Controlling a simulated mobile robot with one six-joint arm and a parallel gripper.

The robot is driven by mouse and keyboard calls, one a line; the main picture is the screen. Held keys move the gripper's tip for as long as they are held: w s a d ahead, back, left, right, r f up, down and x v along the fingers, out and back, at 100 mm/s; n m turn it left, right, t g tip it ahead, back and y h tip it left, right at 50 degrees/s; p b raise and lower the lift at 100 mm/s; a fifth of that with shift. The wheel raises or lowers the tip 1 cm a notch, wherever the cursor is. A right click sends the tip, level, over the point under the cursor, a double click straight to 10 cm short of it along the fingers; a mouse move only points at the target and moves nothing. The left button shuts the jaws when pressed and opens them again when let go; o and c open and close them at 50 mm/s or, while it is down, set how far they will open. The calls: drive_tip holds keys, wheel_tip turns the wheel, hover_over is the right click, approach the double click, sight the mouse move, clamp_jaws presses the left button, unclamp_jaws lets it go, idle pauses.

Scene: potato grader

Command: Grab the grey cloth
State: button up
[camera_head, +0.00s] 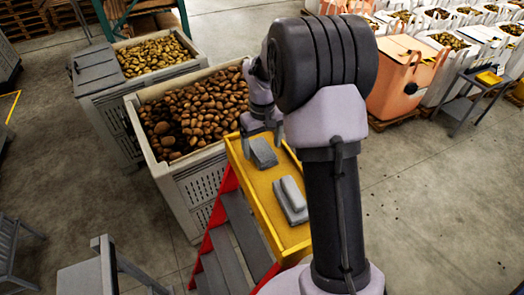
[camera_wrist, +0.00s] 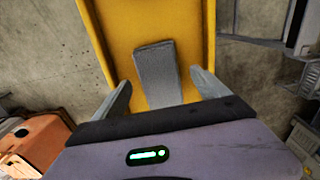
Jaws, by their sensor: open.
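In the wrist view the fingers of my gripper (camera_wrist: 160,85) stand apart on either side of the grey piece's near part, with nothing held. Whether they are level with it I cannot tell. My arm hides part of the stand in the head view.
A crate of brown potatoes (camera_head: 189,171) stands close left of the stand. An orange bag (camera_head: 391,85) stands to the right. The right floor is mostly clear.

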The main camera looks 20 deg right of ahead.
drive_tip(key=shift+w+f, duration=0.25)
drive_tip(key=shift+f, duration=0.4)
drive_tip(key=shift+w+f, duration=0.25)
drive_tip(key=shift+f, duration=0.35)
drive_tip(key=shift+s+r, duration=0.1)
drive_tip(key=shift+s, duration=0.2)
drive_tip(key=c, duration=1.5)
drive_tip(key=shift+r, duration=0.15)
